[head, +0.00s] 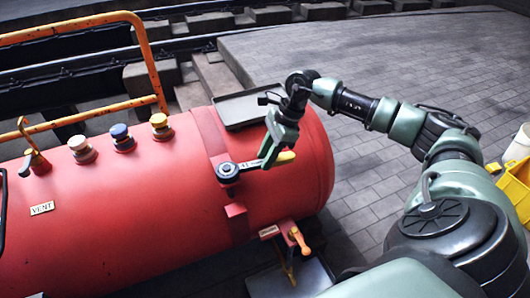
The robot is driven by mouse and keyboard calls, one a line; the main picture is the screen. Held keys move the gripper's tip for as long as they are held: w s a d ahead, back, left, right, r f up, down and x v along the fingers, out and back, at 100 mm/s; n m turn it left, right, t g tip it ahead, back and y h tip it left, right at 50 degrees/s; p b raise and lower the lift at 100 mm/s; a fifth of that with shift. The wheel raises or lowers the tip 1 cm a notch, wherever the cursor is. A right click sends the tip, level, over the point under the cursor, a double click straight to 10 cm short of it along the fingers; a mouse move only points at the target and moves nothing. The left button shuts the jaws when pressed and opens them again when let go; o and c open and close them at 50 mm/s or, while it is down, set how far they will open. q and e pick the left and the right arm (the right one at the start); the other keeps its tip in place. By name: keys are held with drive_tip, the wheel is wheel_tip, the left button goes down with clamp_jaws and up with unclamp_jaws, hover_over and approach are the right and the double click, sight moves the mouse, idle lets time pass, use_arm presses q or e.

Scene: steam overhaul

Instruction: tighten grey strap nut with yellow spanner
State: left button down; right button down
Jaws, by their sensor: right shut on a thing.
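A red cylindrical tank (130,215) lies across the left of the head view, with a strap (208,130) around it near its right end. A spanner (247,165) with a yellow handle end (285,157) lies against the tank's upper side. Its ring head sits at the strap, over the place of the grey strap nut (227,169), which is mostly covered by the head. My right gripper (270,155) is shut on the spanner near its yellow handle. My left gripper is not in view.
White, blue and yellow-topped caps (121,137) stand on the tank, beside an orange-handled lever (34,157) and an orange rail (150,62). A grey tray (243,108) sits behind the strap. An orange-handled valve (298,240) is below. A yellow container (517,184) stands at right.

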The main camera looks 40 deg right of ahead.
drive_tip(key=shift+s+a+m, duration=0.2)
drive_tip(key=shift+s+m, duration=0.3)
drive_tip(key=shift+m, duration=0.1)
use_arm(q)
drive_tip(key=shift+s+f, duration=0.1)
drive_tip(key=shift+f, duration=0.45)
use_arm(e)
drive_tip(key=shift+s+a+m+t, duration=0.2)
drive_tip(key=shift+m+t, duration=0.1)
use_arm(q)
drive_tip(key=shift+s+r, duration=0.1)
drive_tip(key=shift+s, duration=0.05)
use_arm(e)
drive_tip(key=shift+s+a+m+h, duration=0.3)
drive_tip(key=shift+s+a+m, duration=0.15)
drive_tip(key=shift+s+m, duration=0.3)
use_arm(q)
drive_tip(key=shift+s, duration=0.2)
